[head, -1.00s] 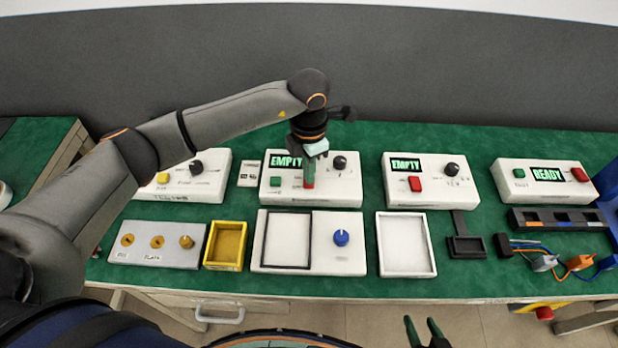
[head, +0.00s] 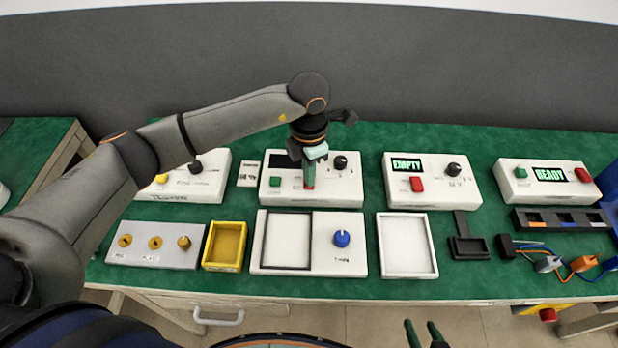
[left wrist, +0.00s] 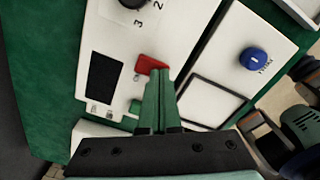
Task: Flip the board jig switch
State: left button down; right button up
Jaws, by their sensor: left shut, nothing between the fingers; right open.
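A white control box (head: 338,192) stands mid-table with a dark display (head: 284,160), a green button (head: 275,182), a black knob (head: 340,163) and a red switch (head: 309,186). Its small labels are unreadable. My left gripper (head: 308,172) points down at the red switch, fingers shut and empty. In the left wrist view the fingertips (left wrist: 161,75) are at the edge of the red switch (left wrist: 150,63), seemingly touching it. The fingers partly hide the switch and green button. My right gripper (head: 424,332) is open and empty at the bottom edge, in front of the table.
In front of the box lies a white jig (head: 340,264) with a black frame and blue knob. Another box (head: 432,188) to the right shows EMPTY, and one further right (head: 545,190) shows READY. A yellow tray (head: 225,265) and white tray (head: 405,273) stand in front.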

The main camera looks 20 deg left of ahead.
pick_arm(q)
jog(key=shift+r+p, duration=2.2)
jog(key=shift+r, duration=1.2)
